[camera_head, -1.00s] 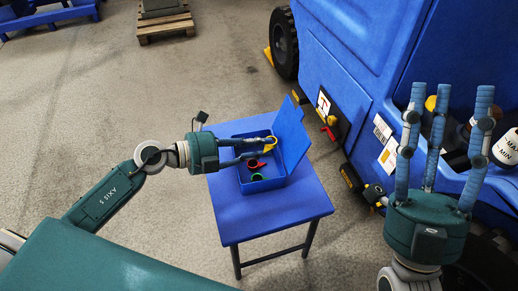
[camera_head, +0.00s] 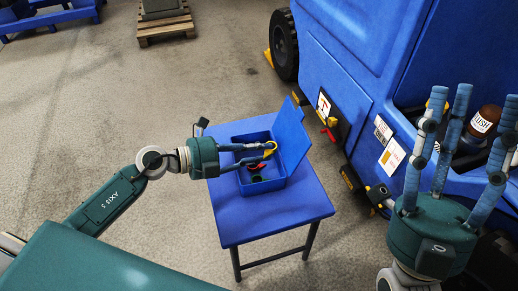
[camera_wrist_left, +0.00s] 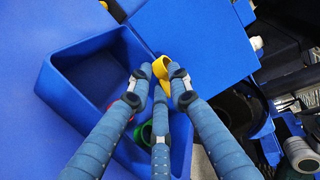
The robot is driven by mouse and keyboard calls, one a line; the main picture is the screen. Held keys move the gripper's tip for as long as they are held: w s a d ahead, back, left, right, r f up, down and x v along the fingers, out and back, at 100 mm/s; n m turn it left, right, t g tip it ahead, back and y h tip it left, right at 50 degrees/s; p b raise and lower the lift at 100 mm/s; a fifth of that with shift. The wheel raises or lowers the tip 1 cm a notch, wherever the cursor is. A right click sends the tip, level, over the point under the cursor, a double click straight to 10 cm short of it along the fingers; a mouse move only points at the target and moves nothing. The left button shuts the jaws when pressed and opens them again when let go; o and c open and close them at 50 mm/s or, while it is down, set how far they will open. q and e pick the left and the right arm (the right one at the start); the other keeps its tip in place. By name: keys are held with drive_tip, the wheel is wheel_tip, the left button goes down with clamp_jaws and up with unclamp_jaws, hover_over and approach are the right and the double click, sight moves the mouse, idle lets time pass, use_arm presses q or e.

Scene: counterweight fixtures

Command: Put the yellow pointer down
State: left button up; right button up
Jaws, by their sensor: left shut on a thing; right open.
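The yellow pointer (camera_head: 270,147) is between the fingertips of my left gripper (camera_head: 266,149), over the open blue box (camera_head: 268,184). In the left wrist view the yellow pointer (camera_wrist_left: 161,67) shows as a curved yellow piece between the fingertips of my left gripper (camera_wrist_left: 158,75), with the box wall (camera_wrist_left: 75,48) around and below it. A red piece (camera_head: 256,167) and a green piece (camera_head: 256,178) lie inside the box. My right gripper (camera_head: 455,110) is open and empty, fingers pointing up, in front of the blue machine.
The box stands on a small blue table (camera_head: 285,218) with its lid (camera_head: 291,140) raised on the right. The large blue machine (camera_head: 365,60) fills the right side. Bottles (camera_head: 484,122) stand in its open bay.

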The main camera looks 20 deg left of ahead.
use_arm(q)
drive_tip(key=shift+f, duration=0.1)
drive_tip(key=o, duration=0.8)
